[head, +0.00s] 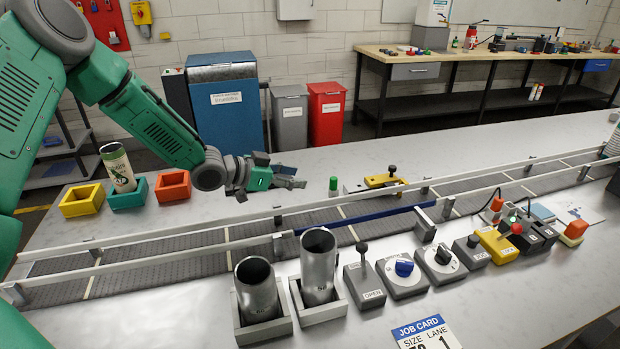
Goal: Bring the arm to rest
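My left arm (150,120), green and dark grey, reaches in from the upper left. Its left gripper (292,176) hangs over the bare table behind the conveyor, pointing right. Its dark fingers look a little apart, with nothing between them. My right gripper is not in view. A white and green printed can (118,168) stands slightly tilted in the teal square holder (127,199), left of the gripper and apart from it.
Yellow (82,203) and orange (172,188) empty holders flank the teal one. The railed conveyor (190,254) crosses the table. In front stand two metal cups (257,287) (318,265), a lever box (364,284), knob boxes (403,275) and a job card (425,335).

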